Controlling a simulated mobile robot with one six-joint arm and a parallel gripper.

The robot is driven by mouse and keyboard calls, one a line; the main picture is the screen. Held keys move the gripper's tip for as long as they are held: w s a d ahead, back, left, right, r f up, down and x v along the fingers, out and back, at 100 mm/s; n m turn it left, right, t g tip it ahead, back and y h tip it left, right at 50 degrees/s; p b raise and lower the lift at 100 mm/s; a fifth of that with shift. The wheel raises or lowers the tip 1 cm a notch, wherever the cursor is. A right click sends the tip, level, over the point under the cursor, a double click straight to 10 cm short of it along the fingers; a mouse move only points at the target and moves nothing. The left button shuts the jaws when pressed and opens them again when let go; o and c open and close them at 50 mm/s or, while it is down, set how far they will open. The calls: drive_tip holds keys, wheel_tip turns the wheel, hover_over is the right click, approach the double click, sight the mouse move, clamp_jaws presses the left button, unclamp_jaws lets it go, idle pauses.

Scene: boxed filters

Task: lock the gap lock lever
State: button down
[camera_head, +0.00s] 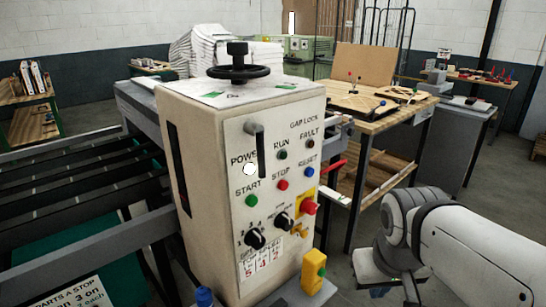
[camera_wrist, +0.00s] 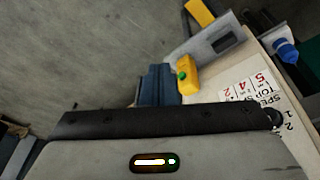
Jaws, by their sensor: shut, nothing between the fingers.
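The white control cabinet (camera_head: 215,180) stands in the middle of the head view, with a "GAP LOCK" label (camera_head: 303,123) at the upper right of its face. A dark grey lever (camera_head: 261,155) hangs almost straight down from a pivot near the upper left of the face. A red-handled lever (camera_head: 332,171) sticks out at the cabinet's right side; I cannot tell which of these is the gap lock lever. My gripper's fingers (camera_wrist: 160,82) are shut and empty in the wrist view, apart from both levers.
A yellow box with a green button (camera_head: 314,272) stands at the cabinet's lower right; it shows close to my fingers in the wrist view (camera_wrist: 187,80). A black handwheel (camera_head: 238,72) tops the cabinet. A roller conveyor (camera_head: 80,185) lies left, a wooden bench (camera_head: 375,118) behind right.

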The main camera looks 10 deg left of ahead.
drive_tip(key=w+a+r+n+t, duration=0.1)
drive_tip(key=w+a+r+n, duration=0.15)
drive_tip(key=a+r, duration=0.45)
drive_tip(key=w+a+r+n+t, duration=0.1)
drive_tip(key=w+a+r+n, duration=0.15)
drive_tip(key=a+r, duration=0.45)
drive_tip(key=s+a+r+n+t+y+b, duration=0.1)
drive_tip(key=s+a+r+n+t, duration=0.1)
drive_tip(key=a+r, duration=0.9)
drive_tip(key=shift+s+a+r+n, duration=0.25)
drive_tip(key=shift+s+r+n, duration=0.3)
drive_tip(key=shift+s, duration=0.35)
drive_tip(key=shift+f, duration=0.1)
drive_tip(key=shift+w+d+f, duration=0.3)
drive_tip(key=shift+w+f, duration=1.05)
drive_tip(key=shift+w, duration=0.2)
drive_tip(key=shift+w+d+f, duration=0.25)
drive_tip(key=shift+w+f, duration=1.1)
drive_tip(key=shift+w, duration=0.25)
drive_tip(key=shift+w+d+f, duration=0.3)
drive_tip(key=shift+w+f, duration=1.05)
drive_tip(key=shift+w, duration=0.2)
